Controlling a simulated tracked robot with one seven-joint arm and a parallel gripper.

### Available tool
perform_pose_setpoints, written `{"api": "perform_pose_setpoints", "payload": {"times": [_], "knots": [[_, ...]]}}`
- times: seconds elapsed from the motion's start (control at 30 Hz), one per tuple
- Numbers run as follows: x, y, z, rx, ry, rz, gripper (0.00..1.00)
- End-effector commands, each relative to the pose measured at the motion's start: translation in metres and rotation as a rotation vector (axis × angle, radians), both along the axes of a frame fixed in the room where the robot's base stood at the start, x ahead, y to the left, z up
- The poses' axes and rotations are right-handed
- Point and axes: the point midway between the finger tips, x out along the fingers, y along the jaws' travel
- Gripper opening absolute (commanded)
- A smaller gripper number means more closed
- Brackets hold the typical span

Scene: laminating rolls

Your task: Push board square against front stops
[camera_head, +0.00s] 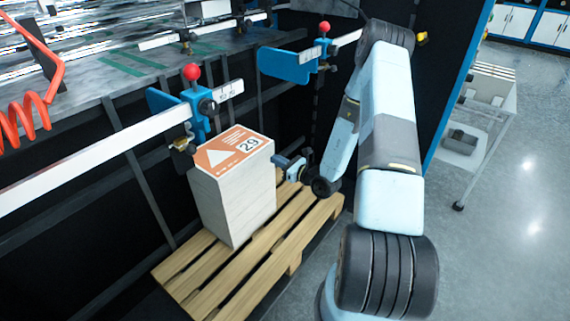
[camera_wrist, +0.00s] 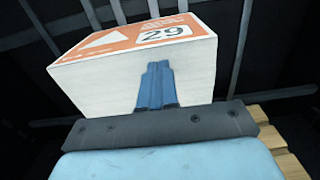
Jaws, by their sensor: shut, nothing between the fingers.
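A tall stack of pale boards (camera_head: 236,205) stands on the pallet (camera_head: 299,222), with an orange and white label marked 29 (camera_head: 232,151) on top. The stack also shows in the wrist view (camera_wrist: 95,92), its pale side facing my gripper. My gripper (camera_head: 283,163) is at the right side of the stack, near its top. In the wrist view its blue fingers (camera_wrist: 157,85) are together and empty, in front of the pale side. I cannot tell whether they touch it. Blue brackets with red knobs (camera_head: 197,105) (camera_head: 300,63) sit on rails behind the stack; I cannot tell whether these are the front stops.
A long white rail (camera_head: 85,165) and the dark machine frame (camera_head: 140,215) stand close behind and left of the stack. A red coiled hose (camera_head: 22,122) hangs at left. A white trolley (camera_head: 485,115) stands at right, with open grey floor (camera_head: 500,260) before it.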

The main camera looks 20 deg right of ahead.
Motion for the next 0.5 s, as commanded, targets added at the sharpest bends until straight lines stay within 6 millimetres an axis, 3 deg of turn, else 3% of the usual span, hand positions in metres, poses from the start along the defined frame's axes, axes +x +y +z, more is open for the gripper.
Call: {"api": "perform_pose_setpoints", "payload": {"times": [0.5], "knots": [[0.040, 0.027, 0.000, 0.001, -0.001, 0.001, 0.00]]}}
